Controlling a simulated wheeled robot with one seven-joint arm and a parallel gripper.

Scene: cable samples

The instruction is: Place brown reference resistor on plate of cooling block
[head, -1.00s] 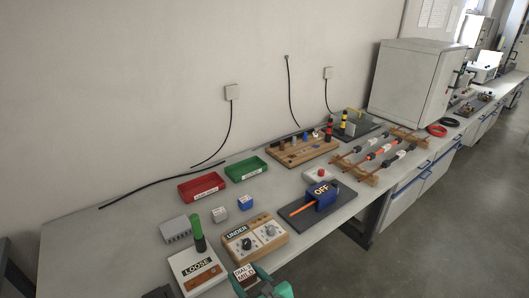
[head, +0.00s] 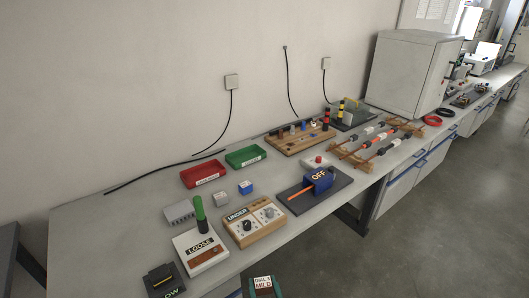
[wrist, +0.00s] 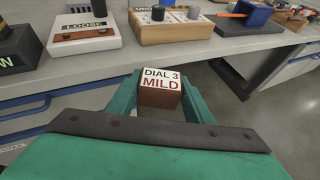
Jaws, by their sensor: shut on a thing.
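My gripper (wrist: 162,88) has green fingers and is shut on a small brown block (wrist: 159,99) with a white top lettered "DIAL 3 MILD". I take this to be the brown resistor. In the head view the held block (head: 262,283) is at the bottom edge, in front of the bench over the floor. A grey finned block (head: 180,213) sits on the bench at left; it may be the cooling block, but I cannot tell for sure. A dark block lettered "LOW" (head: 163,281) stands at the bench's near left, with a thin yellowish strip on top.
A white box lettered "LOOSE" (head: 200,251) with a green post and a wooden dial box lettered "UNDER" (head: 254,228) stand near the front edge. Red (head: 204,175) and green (head: 246,157) trays lie behind.

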